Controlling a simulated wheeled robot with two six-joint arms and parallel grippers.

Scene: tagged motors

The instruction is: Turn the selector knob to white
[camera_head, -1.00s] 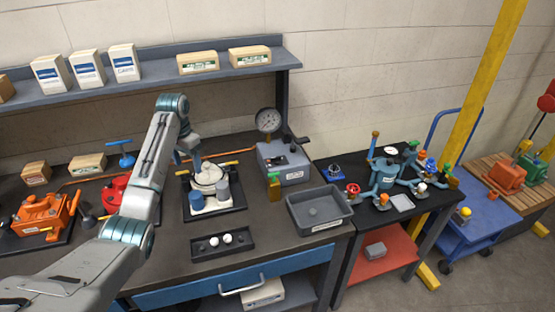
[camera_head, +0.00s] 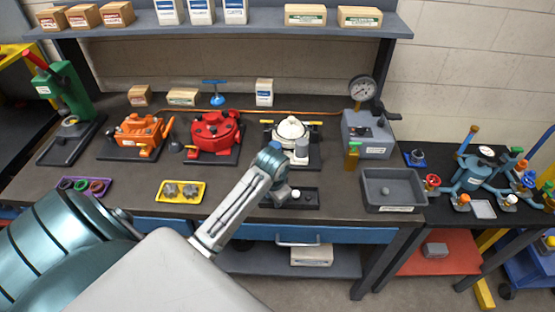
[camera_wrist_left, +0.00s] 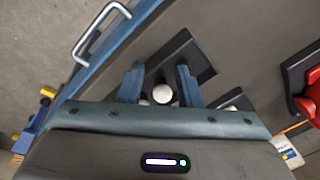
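My left gripper (camera_head: 278,192) is low over a small black tray (camera_head: 308,199) at the bench's front edge. In the left wrist view, its two blue fingers (camera_wrist_left: 160,88) are apart, with a white ball (camera_wrist_left: 162,94) seen between them. Contact with the ball cannot be told. A white ball also shows beside the gripper in the head view (camera_head: 295,194). A teal manifold (camera_head: 472,175) with coloured knobs stands on the right bench. A grey box with a gauge (camera_head: 366,134) has a dark knob on top. Which part is the selector knob cannot be told. My right gripper is not in view.
A white motor (camera_head: 291,129) stands behind the tray, with red (camera_head: 213,132) and orange (camera_head: 137,133) motors to its left. A grey bin (camera_head: 391,187) is right of the tray. A yellow tray (camera_head: 181,191) holds grey parts. Bench space between the trays is partly bare.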

